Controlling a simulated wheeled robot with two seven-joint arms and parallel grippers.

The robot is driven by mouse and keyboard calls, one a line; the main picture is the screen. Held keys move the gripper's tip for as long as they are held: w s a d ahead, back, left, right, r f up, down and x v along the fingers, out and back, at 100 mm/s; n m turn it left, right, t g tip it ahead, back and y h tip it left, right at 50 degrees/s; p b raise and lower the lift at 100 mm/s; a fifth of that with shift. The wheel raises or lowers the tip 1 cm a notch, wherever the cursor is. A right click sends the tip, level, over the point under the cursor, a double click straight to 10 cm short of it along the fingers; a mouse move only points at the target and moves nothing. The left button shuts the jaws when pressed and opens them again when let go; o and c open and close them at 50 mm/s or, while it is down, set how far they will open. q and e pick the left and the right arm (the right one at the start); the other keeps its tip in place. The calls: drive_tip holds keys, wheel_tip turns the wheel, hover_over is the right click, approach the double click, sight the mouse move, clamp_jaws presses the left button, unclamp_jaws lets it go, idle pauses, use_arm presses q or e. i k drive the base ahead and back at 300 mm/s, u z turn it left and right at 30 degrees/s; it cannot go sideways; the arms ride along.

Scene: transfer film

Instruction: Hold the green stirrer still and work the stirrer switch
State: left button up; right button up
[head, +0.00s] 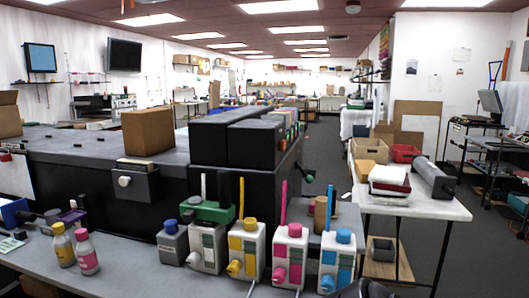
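A green block-like piece (212,212), which looks like the green stirrer, sits at the front table's back edge, against the black cabinet. It is partly hidden behind a white-bodied unit (206,250) with a pale knob. A black rod and a white rod stand up close to it. I cannot make out a switch on it at this size. No gripper can be made out in the head view, and nothing is seen touching the green piece. A dark rounded shape at the bottom edge, right of centre, is too cut off to identify.
Yellow (246,252), pink (290,255) and blue (337,260) units stand in a row to the right. A blue-capped grey bottle (172,243) is just left. Yellow (63,245) and pink (86,253) bottles stand farther left. Bare tabletop (130,262) lies between.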

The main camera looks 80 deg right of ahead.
sight(190, 216)
drive_tip(key=z, duration=0.05)
drive_tip(key=k, duration=0.15)
drive_tip(key=z, duration=1.25)
